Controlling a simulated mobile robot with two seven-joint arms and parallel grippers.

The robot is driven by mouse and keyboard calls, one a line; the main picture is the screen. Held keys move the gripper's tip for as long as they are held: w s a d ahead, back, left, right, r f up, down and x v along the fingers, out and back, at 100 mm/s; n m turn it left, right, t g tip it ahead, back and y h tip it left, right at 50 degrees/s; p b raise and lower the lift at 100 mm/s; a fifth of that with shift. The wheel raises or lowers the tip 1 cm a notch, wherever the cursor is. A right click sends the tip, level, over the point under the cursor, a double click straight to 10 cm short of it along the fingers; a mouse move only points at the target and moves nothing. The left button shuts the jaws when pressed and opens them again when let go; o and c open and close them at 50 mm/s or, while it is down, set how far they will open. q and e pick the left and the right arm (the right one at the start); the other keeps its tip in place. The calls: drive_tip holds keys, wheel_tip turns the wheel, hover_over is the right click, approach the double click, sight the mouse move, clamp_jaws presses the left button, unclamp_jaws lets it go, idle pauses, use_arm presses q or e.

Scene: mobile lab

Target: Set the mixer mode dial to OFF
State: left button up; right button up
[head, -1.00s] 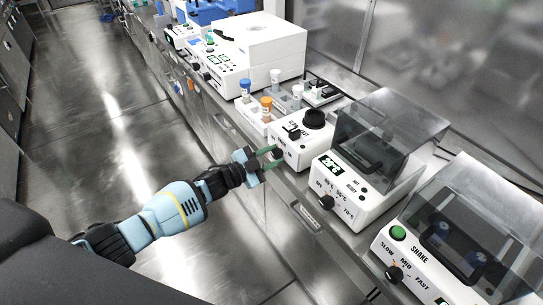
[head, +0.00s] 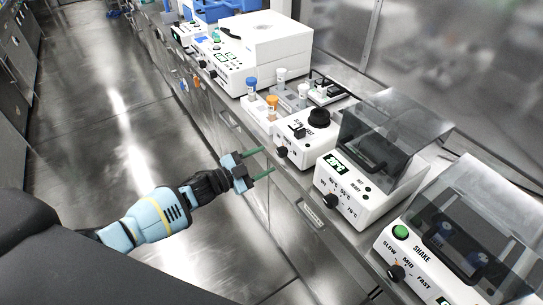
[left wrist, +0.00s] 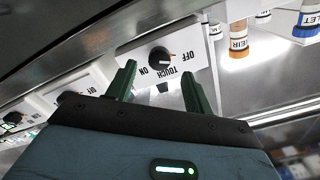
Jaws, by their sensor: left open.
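The mixer (head: 305,137) is a small white box with a black round cup on top, on the bench in the head view. Its black mode dial (head: 281,152) is on the front face. In the left wrist view the dial (left wrist: 159,57) appears upside down with labels ON, TOUCH and OFF around it. A small light mark shows on the dial's OFF/TOUCH side; its exact setting is hard to tell. My left gripper (head: 267,162) is open and empty, its green fingers in front of the dial and apart from it. My right gripper is not in view.
A heater box (head: 355,185) with a clear lid stands right of the mixer, with a shaker (head: 425,262) nearer. A rack with capped tubes (head: 272,107) stands left of the mixer, a large white machine (head: 255,50) beyond.

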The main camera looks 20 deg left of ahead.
use_arm(q)
drive_tip(key=shift+v, duration=1.2)
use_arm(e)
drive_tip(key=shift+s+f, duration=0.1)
use_arm(q)
drive_tip(key=s+d+f+n+g+y+p, duration=0.1)
drive_tip(key=s+d+f+n+y, duration=0.2)
drive_tip(key=s, duration=0.5)
drive_tip(key=s+d+f+n+y, duration=0.15)
drive_tip(key=s+f+n, duration=0.3)
drive_tip(key=s, duration=0.45)
drive_tip(key=s+d+f+n+g+y+p, duration=0.1)
drive_tip(key=s+f+n+y, duration=0.1)
drive_tip(key=s+f, duration=0.45)
drive_tip(key=s+a+n+g+y, duration=0.2)
drive_tip(key=s+n+g, duration=0.1)
drive_tip(key=s, duration=1.3)
drive_tip(key=shift+a+r, duration=0.2)
drive_tip(key=shift+a, duration=0.05)
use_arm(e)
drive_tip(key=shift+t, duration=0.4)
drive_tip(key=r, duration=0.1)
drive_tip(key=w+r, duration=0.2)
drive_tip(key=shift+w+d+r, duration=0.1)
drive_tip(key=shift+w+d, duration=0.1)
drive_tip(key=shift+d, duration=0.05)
use_arm(q)
drive_tip(key=shift+y, duration=0.25)
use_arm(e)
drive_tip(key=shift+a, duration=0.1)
